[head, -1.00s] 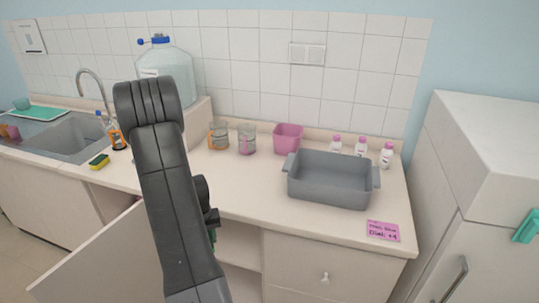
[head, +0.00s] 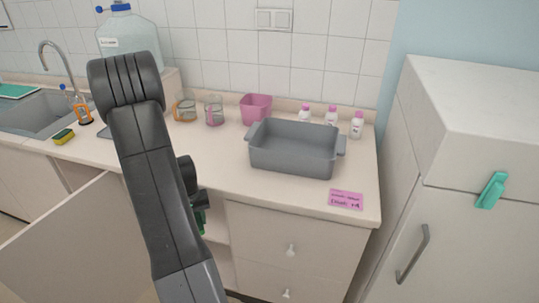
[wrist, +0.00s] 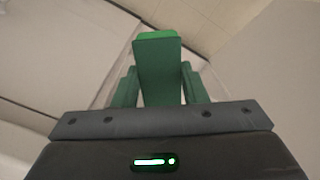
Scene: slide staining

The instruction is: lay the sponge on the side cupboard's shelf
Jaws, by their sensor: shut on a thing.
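My gripper (wrist: 160,88) is shut on a green block (wrist: 158,68) with a dark green face and a brighter green end; I cannot tell for sure that it is a sponge. In the head view my arm hides most of the gripper, and only a little green (head: 202,221) shows beside it, in front of the open cupboard. A yellow sponge with a dark side (head: 63,136) lies on the counter near the sink. The cupboard under the counter is open, its door (head: 65,240) swung out to the left. Its inside (head: 216,229) is mostly hidden by my arm.
The counter (head: 230,185) holds a grey tub (head: 293,155), a pink bin (head: 256,108), two beakers, several small bottles and a pink note (head: 346,199). Drawers (head: 290,240) stand right of the opening. A white fridge (head: 460,170) stands farther right.

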